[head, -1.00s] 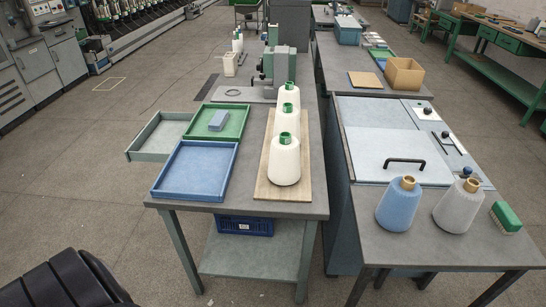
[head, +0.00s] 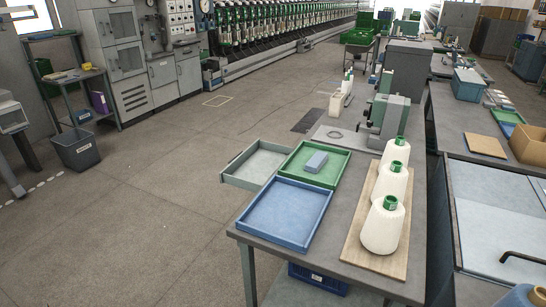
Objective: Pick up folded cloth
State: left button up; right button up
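A small folded blue cloth (head: 316,161) lies in the green tray (head: 338,178) on the grey table, in the middle of the head view. Nothing covers it. Neither of my grippers shows in the head view, so I see nothing of how they stand.
A blue tray (head: 284,212) in front of the green one is empty. A grey-green tray (head: 240,180) juts past the table's left edge. White yarn cones (head: 383,226) stand on a wooden board to the right. Open floor (head: 130,220) lies left of the table. A grey bin (head: 76,150) stands far left.

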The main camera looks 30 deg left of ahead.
aim_at(316, 163)
jog(key=i+j+u, duration=0.15)
jog(key=i+u, duration=0.15)
jog(key=i, duration=0.25)
jog(key=i+u, duration=0.3)
jog(key=i, duration=0.3)
jog(key=j+z, duration=0.25)
jog(key=k+j+z, duration=0.1)
jog(key=z, duration=0.15)
